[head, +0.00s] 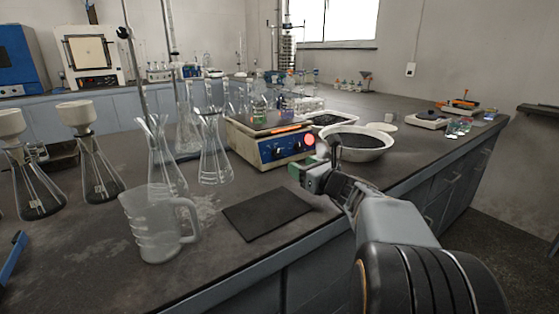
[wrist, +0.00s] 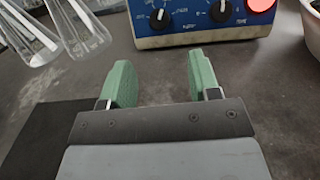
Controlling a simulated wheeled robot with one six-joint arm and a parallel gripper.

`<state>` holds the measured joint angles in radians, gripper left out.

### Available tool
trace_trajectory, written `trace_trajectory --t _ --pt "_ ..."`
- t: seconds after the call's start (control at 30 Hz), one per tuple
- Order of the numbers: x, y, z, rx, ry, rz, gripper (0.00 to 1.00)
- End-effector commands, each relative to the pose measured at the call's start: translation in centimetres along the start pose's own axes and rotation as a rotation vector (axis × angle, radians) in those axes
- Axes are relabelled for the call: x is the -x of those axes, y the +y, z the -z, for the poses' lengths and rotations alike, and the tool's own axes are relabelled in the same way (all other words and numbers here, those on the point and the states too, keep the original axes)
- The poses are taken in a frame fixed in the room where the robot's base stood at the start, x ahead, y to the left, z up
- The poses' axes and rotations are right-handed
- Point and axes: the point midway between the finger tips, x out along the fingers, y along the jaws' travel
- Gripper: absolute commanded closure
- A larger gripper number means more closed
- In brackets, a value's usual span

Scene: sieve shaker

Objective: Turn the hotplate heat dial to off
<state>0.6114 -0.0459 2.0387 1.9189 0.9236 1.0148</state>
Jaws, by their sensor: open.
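The hotplate (head: 265,146) stands on the bench, with a blue front panel. It also shows in the wrist view (wrist: 190,22), where two black dials with white pointer marks sit on the panel: a left dial (wrist: 159,18) and a right dial (wrist: 220,11). I cannot read which one is the heat dial. A red round button or lamp (wrist: 261,4) is at the panel's right. My gripper (wrist: 162,80) is open and empty, with green fingers pointing at the panel. It is apart from the dials, in front of the hotplate. In the head view my gripper (head: 305,172) is at the hotplate's front right.
A dark mat (head: 267,213) lies in front of the hotplate. Glass flasks (head: 213,155) stand to its left, and a measuring jug (head: 155,225) stands nearer. A white bowl (head: 357,150) of dark material is right of the hotplate. The bench front edge is near my arm.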

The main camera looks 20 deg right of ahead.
Motion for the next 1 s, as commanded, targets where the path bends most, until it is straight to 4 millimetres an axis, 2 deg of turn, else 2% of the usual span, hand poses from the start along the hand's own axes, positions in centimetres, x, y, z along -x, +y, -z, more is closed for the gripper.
trace_trajectory --t 0.2,0.5,0.7,1.0 --pt "-4.5 0.1 0.3 0.002 0.001 -0.004 0.44" --pt "-8.9 0.1 0.1 0.002 0.001 -0.002 0.44" --pt "-10.2 0.1 0.0 0.003 0.000 -0.002 0.44" --pt "-10.5 0.1 0.0 0.003 0.001 0.000 0.44"
